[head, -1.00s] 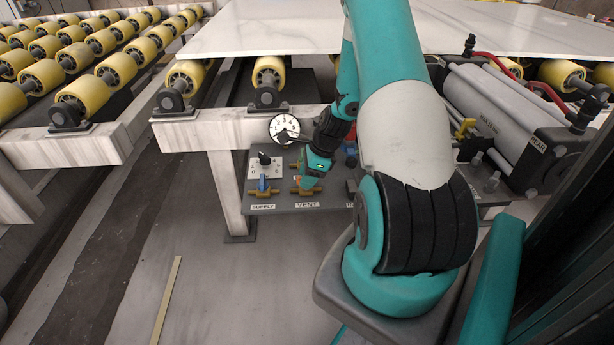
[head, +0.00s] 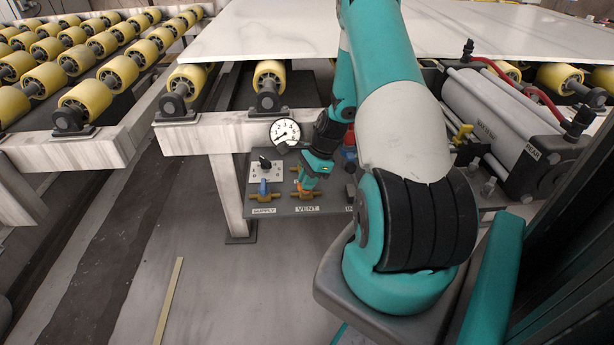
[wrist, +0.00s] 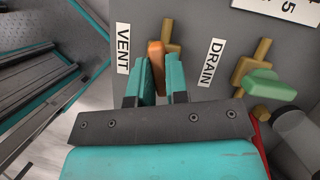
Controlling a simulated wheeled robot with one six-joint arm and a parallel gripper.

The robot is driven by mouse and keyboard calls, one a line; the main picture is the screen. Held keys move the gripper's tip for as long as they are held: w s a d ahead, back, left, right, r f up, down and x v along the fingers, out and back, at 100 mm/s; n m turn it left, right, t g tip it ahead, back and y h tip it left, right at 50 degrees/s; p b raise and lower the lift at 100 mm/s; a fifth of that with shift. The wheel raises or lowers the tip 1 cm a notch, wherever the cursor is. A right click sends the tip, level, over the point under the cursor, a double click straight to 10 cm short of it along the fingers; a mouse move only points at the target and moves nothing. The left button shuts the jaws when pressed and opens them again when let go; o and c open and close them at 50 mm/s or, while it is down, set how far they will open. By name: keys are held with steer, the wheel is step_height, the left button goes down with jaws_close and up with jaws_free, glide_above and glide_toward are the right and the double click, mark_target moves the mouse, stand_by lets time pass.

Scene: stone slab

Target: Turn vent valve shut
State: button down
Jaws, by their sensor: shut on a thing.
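The vent valve is a brass body (wrist: 172,47) with an orange lever (wrist: 156,55), beside the VENT label (wrist: 123,48) in the wrist view. In the head view the brass vent valve (head: 306,195) sits above the VENT label (head: 307,209). My gripper (wrist: 160,75) is shut on the orange lever, with a teal finger on each side of it. In the head view my gripper (head: 307,183) reaches down onto the valve and hides part of the lever.
The supply valve with a blue lever (head: 264,188) stands just left of the vent valve. A drain valve with a green lever (wrist: 267,86) is to the right in the wrist view. A round gauge (head: 285,131) stands behind. A stone slab (head: 290,30) lies above.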

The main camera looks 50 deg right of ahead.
steer(key=n+g+p, duration=0.1)
steer(key=n, duration=0.2)
steer(key=shift+r+n+p, duration=0.15)
steer(key=shift+n+p, duration=0.15)
steer(key=shift+n, duration=0.1)
steer(key=n+g+p, duration=0.1)
steer(key=n, duration=0.2)
steer(key=shift+w+n+g+y, duration=0.1)
steer(key=shift+n+g+y, duration=0.2)
steer(key=shift+g, duration=0.1)
steer(key=n+g, duration=0.1)
steer(key=n, duration=0.2)
steer(key=shift+n, duration=0.3)
steer(key=shift+w+n+g+h+p, duration=0.1)
steer(key=shift+n+g+h+p, duration=0.4)
steer(key=shift+n, duration=1.1)
steer(key=shift+g, duration=0.3)
steer(key=c, duration=1.1)
jaws_free()
steer(key=v, duration=1.7)
steer(key=shift+r, duration=0.1)
